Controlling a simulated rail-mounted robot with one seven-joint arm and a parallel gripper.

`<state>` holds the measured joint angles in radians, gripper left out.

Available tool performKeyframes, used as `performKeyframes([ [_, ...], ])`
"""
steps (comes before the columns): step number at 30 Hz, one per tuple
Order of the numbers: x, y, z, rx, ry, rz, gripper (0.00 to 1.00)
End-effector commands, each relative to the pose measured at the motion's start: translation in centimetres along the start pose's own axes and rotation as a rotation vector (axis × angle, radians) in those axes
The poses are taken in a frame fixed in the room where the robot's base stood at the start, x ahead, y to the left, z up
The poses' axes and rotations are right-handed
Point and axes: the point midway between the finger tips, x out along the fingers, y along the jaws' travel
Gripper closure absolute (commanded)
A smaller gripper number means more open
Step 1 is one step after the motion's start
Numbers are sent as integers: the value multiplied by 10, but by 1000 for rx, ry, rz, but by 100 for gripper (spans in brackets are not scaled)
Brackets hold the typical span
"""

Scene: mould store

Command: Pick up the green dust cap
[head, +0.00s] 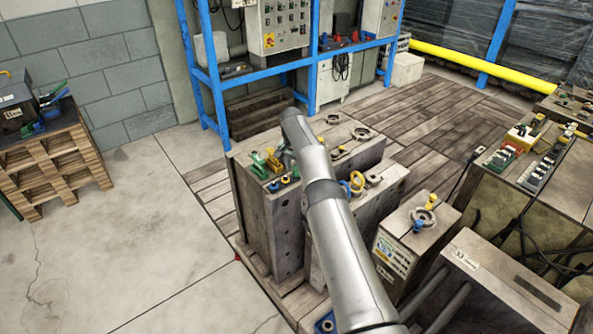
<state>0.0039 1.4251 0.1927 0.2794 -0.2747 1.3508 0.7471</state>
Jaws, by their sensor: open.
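Green pieces (259,165) stand on the top left of a large grey mould block (268,222) in the middle of the head view. They are small, and I cannot tell whether one of them is the green dust cap. My grey arm rises from the bottom of the view and crosses in front of the block. It covers part of the block's top just right of the green pieces. My gripper does not show clearly, and its fingertips seem hidden behind the arm.
Blue caps (273,187) and a yellow ring (357,181) sit close by on the mould blocks. A smaller block (409,243) stands to the right, near a cluttered bench (540,205). A blue rack (205,75) stands behind.

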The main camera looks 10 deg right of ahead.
Motion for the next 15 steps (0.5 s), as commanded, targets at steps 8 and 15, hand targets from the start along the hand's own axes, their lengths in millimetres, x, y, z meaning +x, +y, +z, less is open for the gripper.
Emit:
performKeyframes([
  [8, 0, 0, 0, 0, -1, 0, 96],
  [15, 0, 0, 0, 0, -1, 0, 96],
])
